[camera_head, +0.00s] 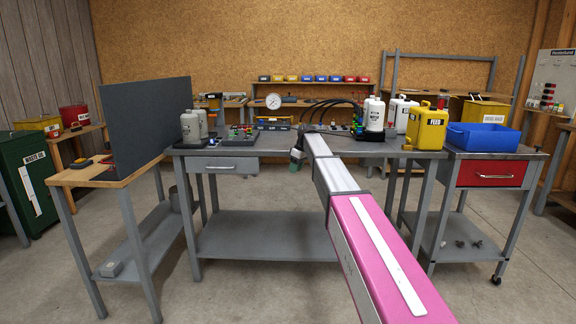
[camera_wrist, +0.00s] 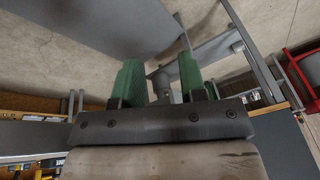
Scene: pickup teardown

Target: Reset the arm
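My arm (camera_head: 375,240), with a pink link and grey links, reaches forward from the lower right to the front edge of the grey workbench (camera_head: 270,151). My gripper (camera_head: 297,158) shows small and partly hidden beside the arm's far end, at the bench's front edge. In the wrist view my gripper (camera_wrist: 160,80) has two green fingers standing well apart. I see nothing held between them. The wrist view looks at the floor and the bench's underside at a tilt.
The bench holds grey bottles (camera_head: 190,128), a pressure gauge (camera_head: 273,101) and a yellow can (camera_head: 427,127). A blue bin (camera_head: 484,137) sits on the red-drawer cart (camera_head: 490,174) at right. A dark panel (camera_head: 147,125) stands at left. The floor in front is clear.

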